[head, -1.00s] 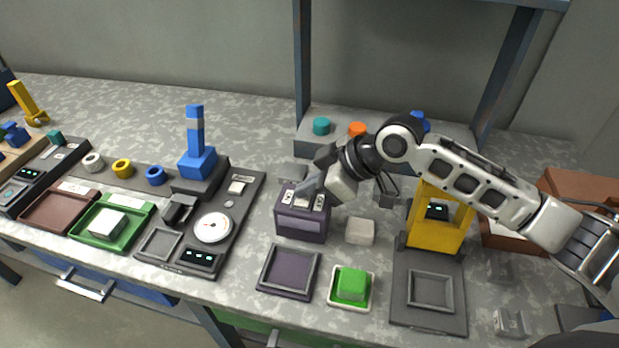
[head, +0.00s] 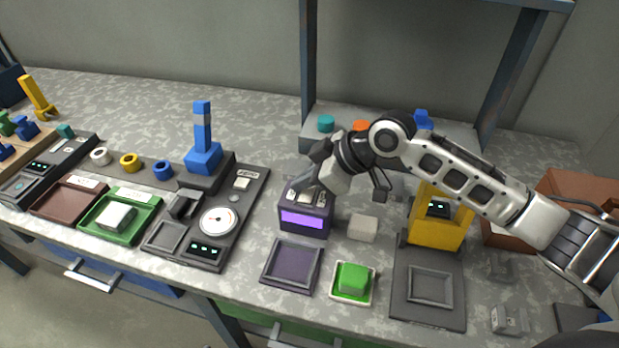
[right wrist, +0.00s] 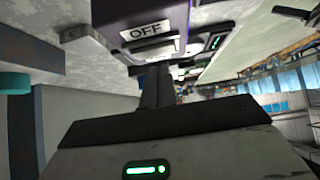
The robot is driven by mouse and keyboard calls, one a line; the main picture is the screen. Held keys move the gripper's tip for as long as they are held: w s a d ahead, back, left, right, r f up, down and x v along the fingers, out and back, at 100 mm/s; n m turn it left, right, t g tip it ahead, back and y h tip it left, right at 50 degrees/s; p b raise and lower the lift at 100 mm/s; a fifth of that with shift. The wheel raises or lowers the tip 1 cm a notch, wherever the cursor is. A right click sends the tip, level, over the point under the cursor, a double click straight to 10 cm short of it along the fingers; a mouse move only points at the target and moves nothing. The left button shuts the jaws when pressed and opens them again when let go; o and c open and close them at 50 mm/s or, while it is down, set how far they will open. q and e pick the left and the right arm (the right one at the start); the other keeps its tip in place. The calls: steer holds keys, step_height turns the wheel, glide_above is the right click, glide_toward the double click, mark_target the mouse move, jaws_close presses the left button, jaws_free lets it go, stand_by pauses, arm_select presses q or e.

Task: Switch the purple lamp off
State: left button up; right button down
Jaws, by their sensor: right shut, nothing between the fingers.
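The purple lamp (head: 306,232) is a small dark purple box right of the gauge panel, and its front window glows bright purple. Its top carries small pale controls, partly hidden by my right gripper (head: 305,189). That gripper is shut and empty, with its fingertips at or just above the top of the box. In the right wrist view, the box has a white label reading OFF (right wrist: 146,30) beside a pale button (right wrist: 155,51). The shut fingers (right wrist: 157,82) point at that button; I cannot tell whether they touch it. My left gripper is out of view.
A light grey block (head: 362,228) stands close right of the lamp. A yellow frame (head: 436,234) stands to the right. The gauge panel (head: 253,205) is left.

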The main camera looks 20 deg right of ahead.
mark_target(302, 192)
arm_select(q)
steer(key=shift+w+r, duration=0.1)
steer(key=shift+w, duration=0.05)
arm_select(e)
steer(key=r+p, duration=0.4)
steer(key=r, duration=0.1)
steer(key=shift+w+a, duration=0.15)
steer(key=shift+a, duration=0.05)
steer(key=shift+s+d+r+b, duration=0.35)
steer(key=shift+d+r+b, duration=0.05)
steer(key=shift+d+b, duration=0.2)
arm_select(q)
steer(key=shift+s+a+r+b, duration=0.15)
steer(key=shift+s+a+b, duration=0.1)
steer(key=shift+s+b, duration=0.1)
arm_select(e)
steer(key=v, duration=0.7)
steer(key=shift+r, duration=0.55)
steer(key=shift+a, duration=0.1)
